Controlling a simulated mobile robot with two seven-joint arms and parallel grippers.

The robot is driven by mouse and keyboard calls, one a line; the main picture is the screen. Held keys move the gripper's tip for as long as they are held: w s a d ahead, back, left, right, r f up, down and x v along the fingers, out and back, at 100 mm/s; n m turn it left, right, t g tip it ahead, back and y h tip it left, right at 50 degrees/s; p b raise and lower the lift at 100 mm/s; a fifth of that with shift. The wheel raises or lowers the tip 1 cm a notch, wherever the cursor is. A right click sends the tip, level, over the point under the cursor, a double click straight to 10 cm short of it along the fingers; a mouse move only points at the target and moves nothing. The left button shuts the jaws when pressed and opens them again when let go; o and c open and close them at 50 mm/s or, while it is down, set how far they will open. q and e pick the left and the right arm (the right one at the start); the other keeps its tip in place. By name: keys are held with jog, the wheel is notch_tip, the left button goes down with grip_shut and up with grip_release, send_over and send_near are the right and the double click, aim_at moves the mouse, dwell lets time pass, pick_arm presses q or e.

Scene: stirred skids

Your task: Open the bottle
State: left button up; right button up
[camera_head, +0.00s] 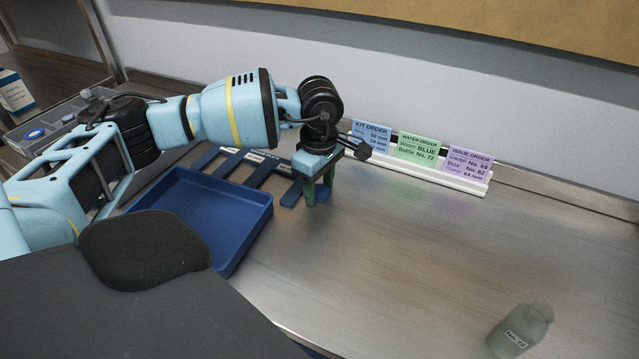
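A small pale grey-green bottle (520,330) with a white label stands on the metal table at the lower right. Its label text is too small to read surely. Its top looks rounded and of the same pale colour. My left gripper (318,192) points down above the middle of the table, beside the dark blue slotted rack, well to the left of and behind the bottle. Its greenish fingers are small and partly overlap, so their gap is unclear. My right gripper is out of view.
A blue tray (262,232) lies left of my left gripper, with a dark blue slotted rack (228,166) behind it. A white holder (440,178) carries blue, green and purple order cards. A grey bin (40,132) stands far left.

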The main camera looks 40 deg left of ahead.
aim_at(320, 190)
pick_arm(q)
jog(key=shift+o, duration=0.8)
jog(key=shift+r, duration=0.25)
notch_tip(320, 190, up, 12)
